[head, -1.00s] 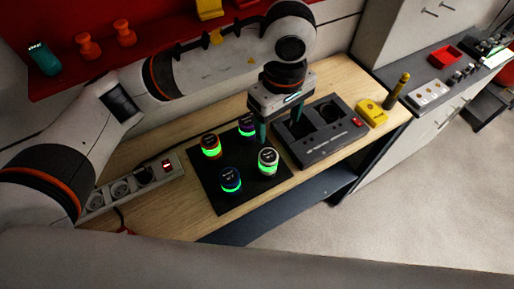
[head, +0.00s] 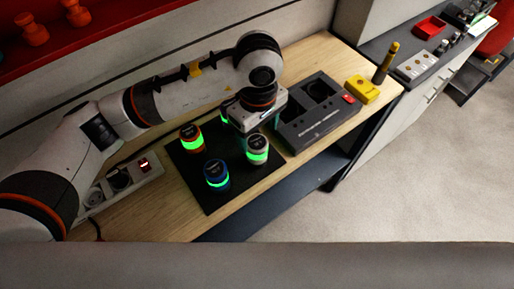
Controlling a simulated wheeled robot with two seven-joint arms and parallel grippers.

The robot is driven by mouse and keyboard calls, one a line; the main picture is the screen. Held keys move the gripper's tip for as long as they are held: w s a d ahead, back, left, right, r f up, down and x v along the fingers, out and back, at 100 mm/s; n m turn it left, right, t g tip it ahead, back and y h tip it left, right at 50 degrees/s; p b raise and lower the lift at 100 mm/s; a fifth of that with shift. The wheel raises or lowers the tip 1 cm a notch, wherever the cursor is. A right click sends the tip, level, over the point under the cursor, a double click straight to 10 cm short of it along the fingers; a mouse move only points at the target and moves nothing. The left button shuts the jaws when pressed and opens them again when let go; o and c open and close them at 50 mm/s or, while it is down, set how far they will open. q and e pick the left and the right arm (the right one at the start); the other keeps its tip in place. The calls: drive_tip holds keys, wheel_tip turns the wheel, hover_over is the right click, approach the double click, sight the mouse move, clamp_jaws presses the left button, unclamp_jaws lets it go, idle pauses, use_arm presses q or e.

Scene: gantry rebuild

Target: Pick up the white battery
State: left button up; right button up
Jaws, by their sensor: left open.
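The white battery (head: 257,150), a short can with a glowing green band, stands upright on a black mat (head: 208,199). My left gripper (head: 259,132) is open and points down, just behind and above the white battery in the picture. Its fingers look empty, and I cannot tell whether they touch the battery. A red battery (head: 191,139) and a blue battery (head: 216,176) stand on the mat to the left. Another battery (head: 225,115) behind is mostly hidden by the gripper. My right gripper is not in view.
A dark grey charger box (head: 317,128) with round wells stands right of the mat. Beyond it are a yellow block (head: 363,90) and an upright yellow-topped tool (head: 387,62). A power strip (head: 129,182) lies left. The wooden bench (head: 200,222) has a narrow free front strip.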

sight(257, 141)
use_arm(q)
wheel_tip(257, 141, down, 3)
drive_tip(key=shift+r+p, duration=0.2)
drive_tip(key=shift+p, duration=0.2)
drive_tip(key=shift+w+f+p, duration=0.1)
drive_tip(key=shift+f+p, duration=0.2)
drive_tip(key=f, duration=0.1)
drive_tip(key=f+p, duration=0.2)
drive_tip(key=shift+w+a+f, duration=0.15)
drive_tip(key=shift+w+f, duration=0.1)
drive_tip(key=shift+f, duration=0.55)
drive_tip(key=c, duration=1.3)
drive_tip(key=shift+r, duration=0.1)
